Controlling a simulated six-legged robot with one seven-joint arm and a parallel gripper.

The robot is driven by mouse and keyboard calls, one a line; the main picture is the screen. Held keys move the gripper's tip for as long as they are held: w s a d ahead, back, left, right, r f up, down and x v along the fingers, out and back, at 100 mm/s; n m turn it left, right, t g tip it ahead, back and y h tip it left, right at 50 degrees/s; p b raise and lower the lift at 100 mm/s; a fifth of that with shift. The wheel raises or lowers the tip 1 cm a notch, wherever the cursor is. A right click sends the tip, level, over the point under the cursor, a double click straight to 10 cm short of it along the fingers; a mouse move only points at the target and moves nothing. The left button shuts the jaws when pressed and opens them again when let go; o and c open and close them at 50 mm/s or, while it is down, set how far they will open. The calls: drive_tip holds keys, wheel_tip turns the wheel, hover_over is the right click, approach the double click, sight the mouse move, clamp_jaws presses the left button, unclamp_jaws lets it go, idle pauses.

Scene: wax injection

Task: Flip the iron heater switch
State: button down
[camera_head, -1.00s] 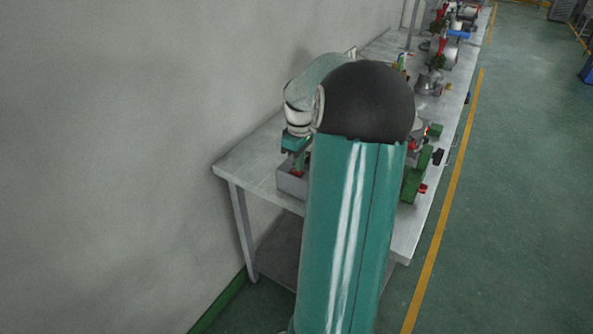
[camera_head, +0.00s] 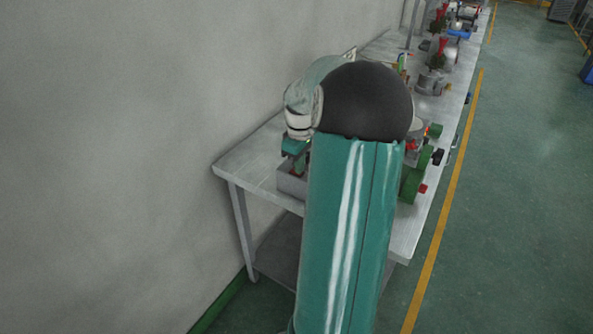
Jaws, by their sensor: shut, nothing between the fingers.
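My gripper (camera_head: 298,164) points down at the left end of the table, just above or at the top of a grey box (camera_head: 289,186). It is shut and looks empty. A small reddish part, perhaps the iron heater switch, lies by the fingertips on the box and is mostly covered. I cannot tell whether the fingers touch it. My own arm hides the right side of the box and much of the table behind it.
The metal table (camera_head: 246,171) runs along the grey wall (camera_head: 130,130). Green machine parts (camera_head: 412,184) with red knobs stand at its right edge, close to my arm. More machines (camera_head: 432,83) stand farther back. The floor to the right is clear beyond the yellow line.

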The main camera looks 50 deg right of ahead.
wheel_tip(320, 180, up, 7)
idle(0.8)
idle(0.5)
drive_tip(key=w+a+r+t+h, duration=0.1)
drive_tip(key=a+r, duration=0.3)
drive_tip(key=a, duration=0.8)
drive_tip(key=w+a+r+t+h, duration=0.1)
drive_tip(key=a+r, duration=0.2)
drive_tip(key=a, duration=0.9)
drive_tip(key=s+a+t+y, duration=0.1)
drive_tip(key=s+a, duration=0.3)
drive_tip(key=a, duration=0.4)
drive_tip(key=s+a+m+t+y, duration=0.1)
drive_tip(key=s+a+t, duration=0.1)
drive_tip(key=s+a, duration=0.3)
drive_tip(key=a, duration=0.4)
drive_tip(key=shift+s+a+f+t, duration=0.2)
drive_tip(key=shift+s+f+t, duration=0.05)
drive_tip(key=shift+s+t, duration=0.05)
drive_tip(key=shift+d, duration=0.15)
